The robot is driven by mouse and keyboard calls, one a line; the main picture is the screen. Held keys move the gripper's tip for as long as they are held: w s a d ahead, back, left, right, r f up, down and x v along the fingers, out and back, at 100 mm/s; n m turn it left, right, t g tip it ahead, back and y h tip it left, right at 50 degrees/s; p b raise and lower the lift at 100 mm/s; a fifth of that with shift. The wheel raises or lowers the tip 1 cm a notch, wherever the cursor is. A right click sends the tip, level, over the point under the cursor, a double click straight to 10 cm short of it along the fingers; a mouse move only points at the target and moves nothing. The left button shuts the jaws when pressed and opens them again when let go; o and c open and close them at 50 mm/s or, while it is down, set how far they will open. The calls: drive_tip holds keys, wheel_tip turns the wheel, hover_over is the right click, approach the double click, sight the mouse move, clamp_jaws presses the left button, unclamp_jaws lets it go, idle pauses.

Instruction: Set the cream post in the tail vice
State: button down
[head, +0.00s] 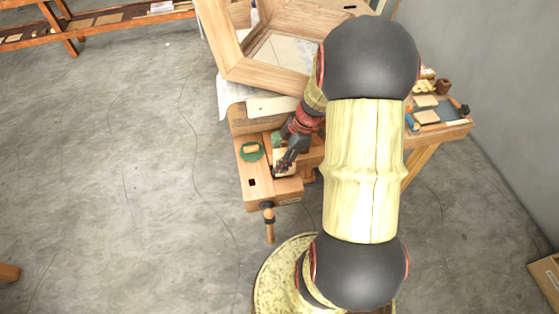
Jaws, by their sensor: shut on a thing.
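The tail vice (268,194) is at the near end of the wooden workbench, with its screw and handle (269,222) hanging in front. My gripper (281,167) reaches down over the vice from the upper right. It is shut on a pale piece that appears to be the cream post (288,156). The dark fingers hide part of the piece. I cannot tell whether it touches the vice or hangs just above it.
A green disc (246,157) with a small wooden piece lies left of my gripper. A dark square hole (252,183) is in the bench top. A large wooden frame (270,78) stands behind. Tools and small blocks lie on the bench (455,130) at right. My arm hides the middle.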

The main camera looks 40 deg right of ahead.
sight(278, 154)
drive_tip(key=shift+f+b, duration=1.45)
drive_tip(key=shift+b, duration=0.5)
idle(1.1)
drive_tip(key=c, duration=1.2)
unclamp_jaws()
drive_tip(key=shift+c, duration=0.2)
drive_tip(key=shift+o, duration=0.3)
drive_tip(key=o, duration=0.3)
drive_tip(key=shift+o, duration=0.2)
drive_tip(key=shift+r, duration=0.1)
drive_tip(key=shift+r+p, duration=1.85)
drive_tip(key=shift+r, duration=2.1)
